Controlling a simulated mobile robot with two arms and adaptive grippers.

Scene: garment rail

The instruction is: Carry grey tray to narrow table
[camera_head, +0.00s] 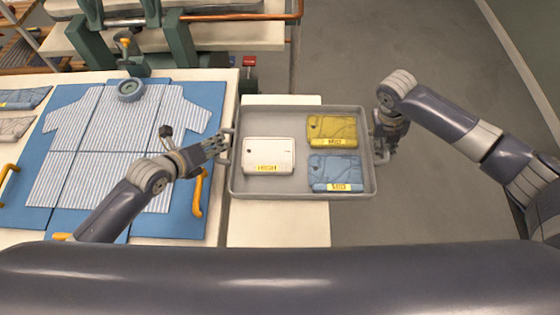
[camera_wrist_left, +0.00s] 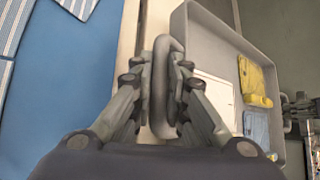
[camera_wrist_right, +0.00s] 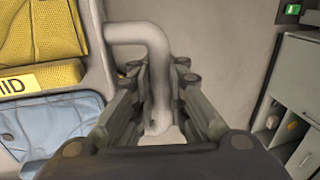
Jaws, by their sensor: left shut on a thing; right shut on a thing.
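The grey tray (camera_head: 300,197) is at the centre of the head view, with a handle on each short side. It holds a folded white garment (camera_head: 268,157), a folded yellow garment (camera_head: 332,129) and a folded blue garment (camera_head: 335,172), each with a yellow label. My left gripper (camera_head: 222,150) is shut on the tray's left handle (camera_wrist_left: 165,85). My right gripper (camera_head: 383,140) is shut on the right handle (camera_wrist_right: 142,33). The narrow table (camera_head: 278,225) shows beneath the tray's left part; the right part extends past its edge. I cannot tell whether the tray touches it.
A wide table to the left bears a blue folding board (camera_head: 72,100) with a striped shirt (camera_head: 118,140) and orange handles. Grey floor (camera_head: 430,200) is clear to the right. A grey cabinet (camera_wrist_right: 292,85) shows in the right wrist view.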

